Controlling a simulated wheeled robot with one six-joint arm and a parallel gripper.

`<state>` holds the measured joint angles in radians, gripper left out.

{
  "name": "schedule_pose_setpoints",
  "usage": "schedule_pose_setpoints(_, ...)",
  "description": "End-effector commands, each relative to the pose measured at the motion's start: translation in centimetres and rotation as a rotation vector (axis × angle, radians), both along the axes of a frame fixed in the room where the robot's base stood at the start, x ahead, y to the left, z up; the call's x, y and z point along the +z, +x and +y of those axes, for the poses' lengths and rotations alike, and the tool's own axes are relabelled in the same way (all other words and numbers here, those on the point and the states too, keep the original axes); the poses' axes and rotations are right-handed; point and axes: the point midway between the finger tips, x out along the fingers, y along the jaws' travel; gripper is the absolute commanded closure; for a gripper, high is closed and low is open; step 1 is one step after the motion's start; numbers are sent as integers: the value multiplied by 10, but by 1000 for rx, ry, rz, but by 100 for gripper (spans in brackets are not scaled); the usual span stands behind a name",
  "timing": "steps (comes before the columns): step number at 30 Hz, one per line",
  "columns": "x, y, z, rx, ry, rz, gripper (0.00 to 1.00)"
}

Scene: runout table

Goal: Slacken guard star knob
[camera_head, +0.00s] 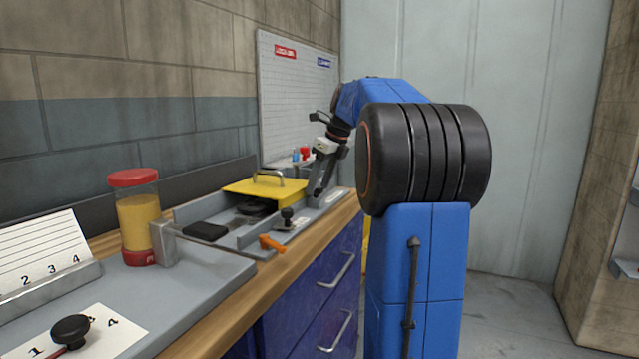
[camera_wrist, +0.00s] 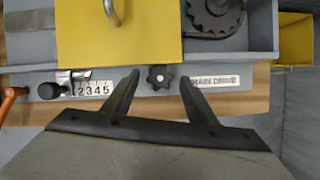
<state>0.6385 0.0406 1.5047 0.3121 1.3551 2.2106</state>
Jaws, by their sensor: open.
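The black star knob (camera_wrist: 160,77) sits on the grey front ledge below the yellow guard (camera_wrist: 150,35) in the wrist view. My gripper (camera_wrist: 159,78) is open, with one finger on each side of the knob in the picture and visible gaps to both. I cannot tell the height of the fingertips above it. In the head view the yellow guard (camera_head: 247,187) has a grey handle, and my gripper (camera_head: 319,192) points down near its right front. The star knob cannot be made out there.
A black ball knob (camera_wrist: 47,91), a 1-to-5 scale (camera_wrist: 92,89) and an orange handle (camera_wrist: 12,98) lie left along the ledge. A toothed black wheel (camera_wrist: 213,16) is right of the guard.

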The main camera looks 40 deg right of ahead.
Motion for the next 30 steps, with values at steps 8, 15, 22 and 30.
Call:
schedule_pose_setpoints(8,-1,0,0,0,0,0,53)
schedule_pose_setpoints(15,-1,0,0,0,0,0,89)
schedule_pose_setpoints(22,-1,1,-1,87,1,1,89)
schedule_pose_setpoints(30,0,2,-3,248,0,0,89)
